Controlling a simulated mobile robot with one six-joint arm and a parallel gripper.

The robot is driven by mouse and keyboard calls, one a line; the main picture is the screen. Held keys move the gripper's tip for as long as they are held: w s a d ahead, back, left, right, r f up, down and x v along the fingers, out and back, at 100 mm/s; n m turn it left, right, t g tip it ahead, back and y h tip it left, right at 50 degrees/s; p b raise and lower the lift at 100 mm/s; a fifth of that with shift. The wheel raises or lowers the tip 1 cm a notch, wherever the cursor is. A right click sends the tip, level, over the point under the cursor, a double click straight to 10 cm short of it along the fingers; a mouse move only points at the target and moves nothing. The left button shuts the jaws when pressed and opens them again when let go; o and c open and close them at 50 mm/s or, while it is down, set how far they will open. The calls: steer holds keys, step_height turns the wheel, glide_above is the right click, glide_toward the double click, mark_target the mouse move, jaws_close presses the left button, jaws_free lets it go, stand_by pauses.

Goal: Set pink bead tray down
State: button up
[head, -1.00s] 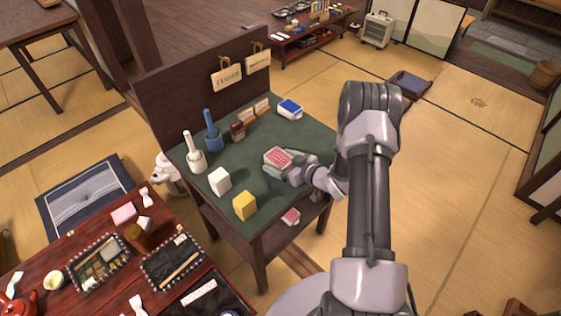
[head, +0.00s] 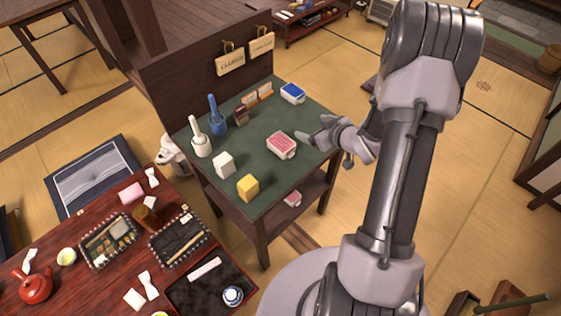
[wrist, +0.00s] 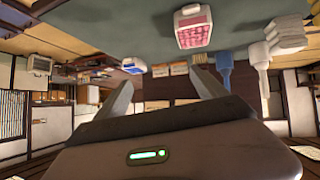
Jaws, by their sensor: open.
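The pink bead tray (head: 281,144) is a small white-edged box with pink beads. It lies on the green top of the small table (head: 262,165), near its right side. In the wrist view the pink bead tray (wrist: 194,27) shows at the top, beyond my fingertips. My gripper (head: 316,136) is open and empty, to the right of the tray and apart from it. Its two spread fingers also show in the wrist view (wrist: 163,85), with nothing between them.
A blue tray (head: 292,93) lies behind the pink one. A dark panel with signs (head: 215,85) rises at the table's back. A red table (head: 130,260) is front left.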

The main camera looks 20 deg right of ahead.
step_height(320, 180, up, 9)
steer(key=m+g+h, duration=0.1)
steer(key=h, duration=0.1)
steer(key=s+a+r+m+g+h, duration=0.1)
steer(key=s+a+r+m, duration=0.1)
steer(key=s+a+r, duration=0.3)
steer(key=s+a+r+m+g+h, duration=0.1)
steer(key=s+a+r+m, duration=0.1)
steer(key=a+r, duration=0.35)
steer(key=s+a+r+m+g+y, duration=0.1)
steer(key=s+a+r+y, duration=0.1)
steer(key=s+a, duration=0.5)
steer(key=s+a+r+m+g+y, duration=0.1)
steer(key=s+a+r+y, duration=0.2)
steer(key=s+a, duration=0.5)
steer(key=s, duration=0.3)
steer(key=shift+s, duration=0.15)
